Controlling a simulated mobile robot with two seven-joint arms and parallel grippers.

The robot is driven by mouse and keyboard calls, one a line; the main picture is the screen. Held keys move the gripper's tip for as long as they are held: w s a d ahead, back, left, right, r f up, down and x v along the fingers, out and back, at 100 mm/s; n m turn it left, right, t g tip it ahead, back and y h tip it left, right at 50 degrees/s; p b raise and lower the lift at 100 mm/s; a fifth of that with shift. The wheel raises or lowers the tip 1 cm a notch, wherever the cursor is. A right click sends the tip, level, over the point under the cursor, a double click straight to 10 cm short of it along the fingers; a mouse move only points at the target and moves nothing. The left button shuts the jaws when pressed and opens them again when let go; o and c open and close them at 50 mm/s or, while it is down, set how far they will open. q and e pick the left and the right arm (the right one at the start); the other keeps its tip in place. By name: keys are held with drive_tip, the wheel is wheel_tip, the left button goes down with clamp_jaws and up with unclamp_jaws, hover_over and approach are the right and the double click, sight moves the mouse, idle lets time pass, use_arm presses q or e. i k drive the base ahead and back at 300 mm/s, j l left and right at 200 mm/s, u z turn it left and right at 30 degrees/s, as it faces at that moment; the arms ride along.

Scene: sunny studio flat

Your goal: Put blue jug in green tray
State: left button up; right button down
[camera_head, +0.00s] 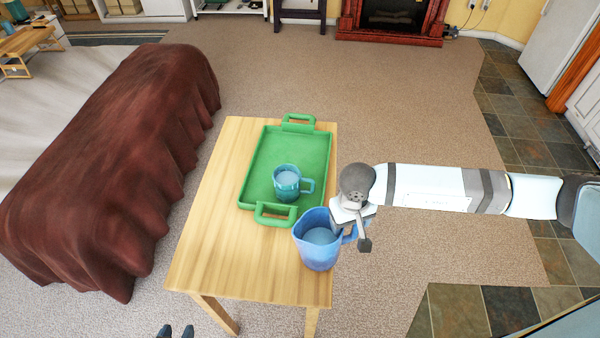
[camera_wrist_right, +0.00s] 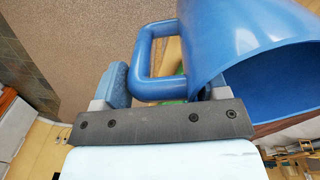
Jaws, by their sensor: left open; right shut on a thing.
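The blue jug (camera_head: 317,243) is upright at the right edge of the wooden table, just in front of the tray. I cannot tell if it touches the tabletop. My right gripper (camera_head: 355,229) is shut on its handle. In the right wrist view the jug's handle (camera_wrist_right: 157,88) lies between the fingers, and the open rim is at the upper right. The green tray (camera_head: 256,160) lies on the table, with a teal mug (camera_head: 286,183) in its near right part. The tips of my left gripper (camera_head: 175,331) show at the bottom edge, apart and empty, away from the jug.
The wooden table (camera_head: 210,240) is bare to the left of and in front of the tray. A couch with a brown cover (camera_head: 120,150) stands to the left. Carpet (camera_head: 420,120) is open behind and to the right. A fireplace (camera_head: 392,20) is at the back.

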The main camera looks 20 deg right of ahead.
sight(298, 152)
drive_tip(key=k+u, duration=0.15)
drive_tip(key=k, duration=0.45)
drive_tip(key=u, duration=1.3)
drive_tip(key=l+u, duration=0.3)
drive_tip(key=k+u, duration=0.15)
drive_tip(key=u, duration=0.2)
drive_tip(key=k+l, duration=0.25)
drive_tip(key=l, duration=0.15)
drive_tip(key=k+l, duration=0.3)
drive_tip(key=l, duration=0.15)
drive_tip(key=k+l, duration=0.25)
drive_tip(key=l, duration=0.15)
drive_tip(key=k+l, duration=0.3)
drive_tip(key=l, duration=0.15)
drive_tip(key=k+l, duration=0.25)
drive_tip(key=l, duration=0.15)
drive_tip(key=k+l, duration=0.1)
drive_tip(key=l, duration=0.4)
drive_tip(key=i, duration=0.25)
